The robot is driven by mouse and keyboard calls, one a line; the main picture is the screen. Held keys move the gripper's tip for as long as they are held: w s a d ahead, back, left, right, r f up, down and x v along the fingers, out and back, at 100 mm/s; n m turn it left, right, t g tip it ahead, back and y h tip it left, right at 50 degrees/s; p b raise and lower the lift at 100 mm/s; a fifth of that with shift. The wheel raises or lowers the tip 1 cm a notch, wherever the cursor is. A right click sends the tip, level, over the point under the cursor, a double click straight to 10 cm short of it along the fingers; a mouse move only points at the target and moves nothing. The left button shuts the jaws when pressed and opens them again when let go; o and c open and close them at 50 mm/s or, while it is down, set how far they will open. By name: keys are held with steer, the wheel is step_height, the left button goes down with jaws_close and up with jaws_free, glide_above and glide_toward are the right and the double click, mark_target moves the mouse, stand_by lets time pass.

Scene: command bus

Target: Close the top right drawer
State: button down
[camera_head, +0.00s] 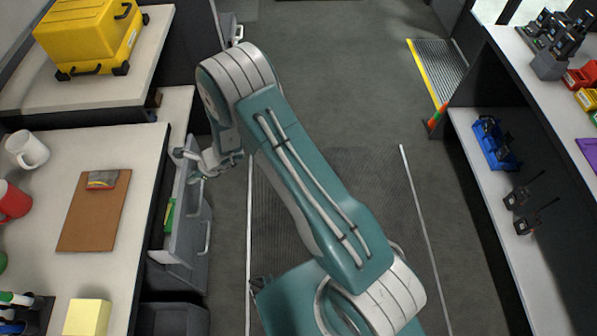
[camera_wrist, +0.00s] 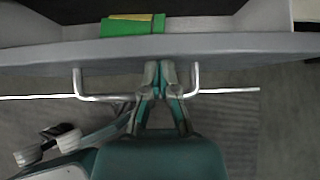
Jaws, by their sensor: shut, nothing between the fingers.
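The open drawer (camera_head: 185,228) juts out from the left-hand counter into the aisle in the head view. A green item (camera_head: 170,214) lies inside it and also shows in the wrist view (camera_wrist: 133,25). My gripper (camera_head: 203,175) is at the outer side of the drawer front, near its far end. In the wrist view the fingers (camera_wrist: 166,70) are together and empty, with their tips at the grey drawer front (camera_wrist: 240,45). They lie between the two ends of the bar handle (camera_wrist: 105,97), crossing over it. I cannot tell whether they touch the front.
The left counter (camera_head: 140,160) holds mugs, a clipboard (camera_head: 93,215) and a yellow case (camera_head: 88,35). A shelf (camera_head: 500,210) with a blue bin (camera_head: 495,143) and radios stands on the right. The aisle floor (camera_head: 330,95) between is clear.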

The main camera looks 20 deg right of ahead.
steer(key=w+a, duration=0.3)
steer(key=a, duration=0.5)
steer(key=shift+a, duration=0.25)
steer(key=shift+r, duration=0.15)
